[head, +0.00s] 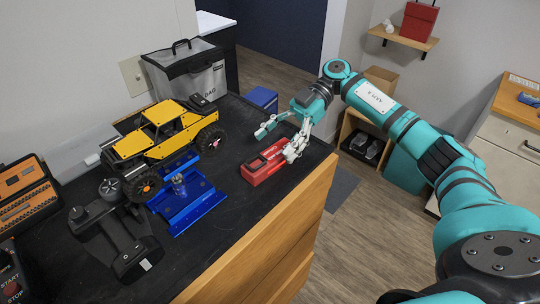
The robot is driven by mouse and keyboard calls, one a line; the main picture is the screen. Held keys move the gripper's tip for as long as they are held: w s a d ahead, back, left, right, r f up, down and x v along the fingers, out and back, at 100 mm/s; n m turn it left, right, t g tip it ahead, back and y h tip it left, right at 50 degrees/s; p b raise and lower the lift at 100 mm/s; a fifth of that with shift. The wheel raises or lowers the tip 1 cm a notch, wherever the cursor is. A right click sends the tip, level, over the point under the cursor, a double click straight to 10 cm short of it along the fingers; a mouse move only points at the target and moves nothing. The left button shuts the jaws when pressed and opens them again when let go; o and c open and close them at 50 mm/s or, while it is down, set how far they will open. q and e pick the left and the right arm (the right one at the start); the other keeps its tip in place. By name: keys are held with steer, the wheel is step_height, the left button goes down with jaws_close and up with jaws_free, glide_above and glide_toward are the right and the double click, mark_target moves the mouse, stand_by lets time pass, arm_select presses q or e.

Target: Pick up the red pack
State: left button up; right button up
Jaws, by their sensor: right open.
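The red pack (262,166) is a small red box with a dark top face. It lies on the black top of the wooden cabinet, near the right edge. My right gripper (279,141) is open above and beside the pack's right end. One finger hangs close to the pack's right side and the other reaches out beyond its far side. I cannot tell whether either finger touches the pack. My left gripper is not in view.
A yellow crawler car (150,135) stands left of the pack. A blue tray (188,204) lies between them. A black controller (118,236) and an orange-black case (27,196) are at the left. A grey bag (188,75) stands behind the car.

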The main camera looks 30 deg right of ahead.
mark_target(262, 158)
steer(key=p+x, duration=0.2)
steer(key=x, duration=0.3)
steer(key=shift+s+r+p, duration=0.1)
steer(key=shift+s+p, duration=0.05)
steer(key=shift+p, duration=0.25)
steer(key=shift+a, duration=0.15)
steer(key=shift+c, duration=0.8)
jaws_close()
